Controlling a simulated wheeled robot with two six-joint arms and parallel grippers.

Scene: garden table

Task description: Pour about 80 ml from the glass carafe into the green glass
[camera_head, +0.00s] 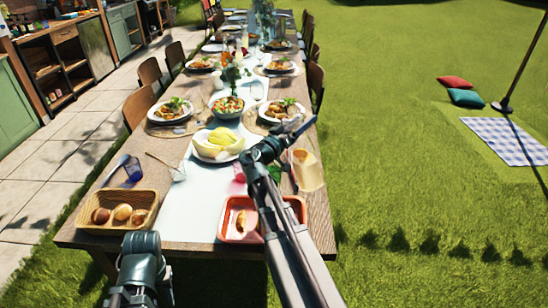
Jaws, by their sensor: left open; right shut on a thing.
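The glass carafe (308,173) holds a pale amber liquid and is at the right edge of the table. It looks close to upright, and I cannot tell whether it touches the table. My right gripper (298,143) is at its upper part, shut on it; the fingers are small and partly hidden by my arm. A small dark green shape, probably the green glass (275,173), is just left of the carafe, partly covered by my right arm. Its inside cannot be seen. My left arm shows at the bottom left, but its fingers are not visible.
A wooden tray (84,213) of bread rolls, a blue glass (133,170), a pink glass (240,174), a plate with yellow food (218,157) and an orange-red tray (227,232) stand nearby. Plates and chairs line the table farther back. The white runner has clear room.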

